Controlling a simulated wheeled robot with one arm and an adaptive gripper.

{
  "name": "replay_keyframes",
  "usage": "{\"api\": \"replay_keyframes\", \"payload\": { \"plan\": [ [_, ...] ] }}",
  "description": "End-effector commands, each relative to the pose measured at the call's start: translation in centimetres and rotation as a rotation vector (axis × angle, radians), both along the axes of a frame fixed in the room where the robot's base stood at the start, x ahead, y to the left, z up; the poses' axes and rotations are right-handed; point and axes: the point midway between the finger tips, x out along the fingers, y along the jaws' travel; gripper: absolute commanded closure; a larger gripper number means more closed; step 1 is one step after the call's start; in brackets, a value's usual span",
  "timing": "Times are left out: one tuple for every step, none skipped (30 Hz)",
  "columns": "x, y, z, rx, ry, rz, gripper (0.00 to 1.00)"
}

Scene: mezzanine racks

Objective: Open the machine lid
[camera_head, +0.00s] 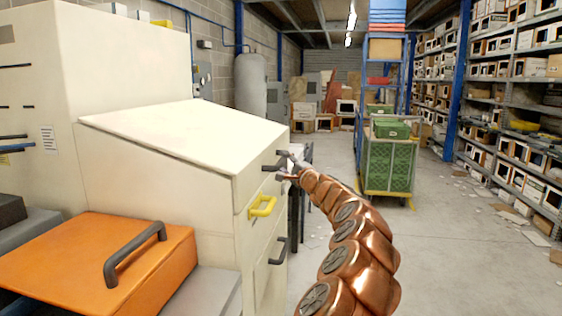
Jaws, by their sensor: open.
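The cream machine (150,165) fills the left side and has a sloped top panel (190,130) that lies closed. A short dark handle (270,167) sticks out near the panel's front right corner. My gripper (283,165), at the end of my copper-coloured arm, is open right beside this handle. I cannot tell whether the fingers touch it or stand around it. Below are a yellow handle (262,207) and a dark handle (278,251) on the machine's front. An orange cover (70,262) with a dark bar handle (134,253) lies closed at the lower left.
Shelving racks (510,150) full of boxes line the right. A grey tank (251,85) stands by the back wall. The concrete floor (450,250) on the right is mostly open, with scattered paper.

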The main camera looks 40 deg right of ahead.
Motion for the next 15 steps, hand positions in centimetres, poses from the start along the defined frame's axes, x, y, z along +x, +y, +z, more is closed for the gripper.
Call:
{"api": "replay_keyframes", "payload": {
  "plan": [
    [0.4,-0.2,0.0,-0.002,0.004,-0.002,0.53],
    [0.6,-0.2,0.0,-0.003,0.004,-0.002,0.53],
    [0.9,-0.2,0.0,-0.002,0.005,-0.002,0.53],
    [1.1,-0.2,0.0,-0.002,0.005,-0.001,0.53],
    [1.3,-0.2,0.0,-0.001,0.005,-0.001,0.53],
    [1.5,-0.3,0.0,0.000,0.004,-0.001,0.53],
    [1.6,-0.3,0.1,0.000,0.004,-0.001,0.53],
    [1.7,-0.3,0.1,0.001,0.003,-0.001,0.53],
    [1.8,-0.3,0.1,0.001,0.003,0.000,0.53],
    [1.9,-0.3,0.1,0.000,0.002,0.000,0.53],
    [2.0,-0.3,0.2,0.000,0.002,0.000,0.53],
    [2.1,-0.3,0.2,0.000,0.002,0.001,0.53],
    [2.1,-0.3,0.2,0.000,0.002,0.001,0.53],
    [2.1,-0.3,0.2,0.000,0.002,0.001,0.53],
    [2.2,-0.3,0.2,0.000,0.002,0.001,0.53]
  ]
}}
